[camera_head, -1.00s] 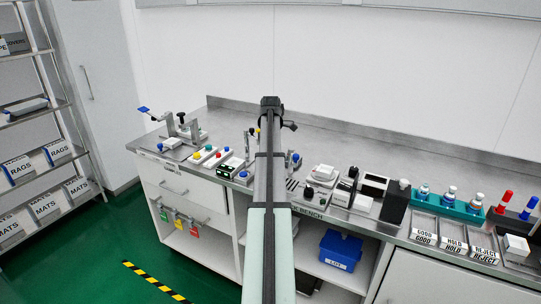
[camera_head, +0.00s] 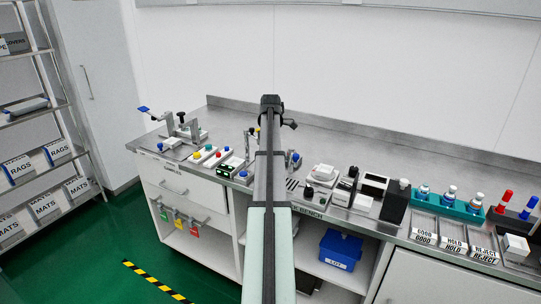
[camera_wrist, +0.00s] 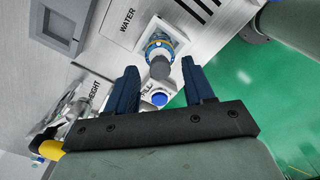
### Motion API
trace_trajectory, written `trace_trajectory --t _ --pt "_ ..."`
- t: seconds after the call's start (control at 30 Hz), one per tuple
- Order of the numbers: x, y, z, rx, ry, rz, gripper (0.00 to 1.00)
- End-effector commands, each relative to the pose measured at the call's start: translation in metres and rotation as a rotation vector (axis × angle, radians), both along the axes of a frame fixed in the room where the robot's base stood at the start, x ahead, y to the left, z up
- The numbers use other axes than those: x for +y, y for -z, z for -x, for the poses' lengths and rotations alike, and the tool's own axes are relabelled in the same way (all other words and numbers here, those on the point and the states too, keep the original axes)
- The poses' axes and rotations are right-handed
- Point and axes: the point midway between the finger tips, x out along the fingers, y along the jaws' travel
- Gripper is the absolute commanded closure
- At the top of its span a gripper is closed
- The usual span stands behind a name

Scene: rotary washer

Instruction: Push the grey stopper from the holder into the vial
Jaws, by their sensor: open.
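In the wrist view, my gripper (camera_wrist: 162,82) is open, its two dark blue fingers spread apart with nothing held between them. Beyond the fingertips, a short grey cylinder that looks like the stopper (camera_wrist: 159,68) shows between them. Just behind it is a round part with blue and yellowish bands, likely the vial (camera_wrist: 158,44), in a white square surround. I cannot tell whether the grey piece touches it or how far in it sits. The holder is not clearly distinguishable. In the head view my arm hides the gripper and this spot.
A blue button (camera_wrist: 159,98) sits close to the fingers, partly between them. A yellow-ended part (camera_wrist: 50,149) is at lower left. On the bench (camera_head: 345,146), small devices line the front edge, with a black box (camera_head: 396,205) and a teal rack (camera_head: 447,207) at right. The back is clear.

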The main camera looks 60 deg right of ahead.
Motion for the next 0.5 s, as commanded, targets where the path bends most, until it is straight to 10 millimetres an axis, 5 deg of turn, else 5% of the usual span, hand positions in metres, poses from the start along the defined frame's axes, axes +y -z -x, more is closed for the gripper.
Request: trace_trajectory --t 0.5 --pt "-0.002 -0.091 -0.001 -0.001 0.0 0.002 0.47"
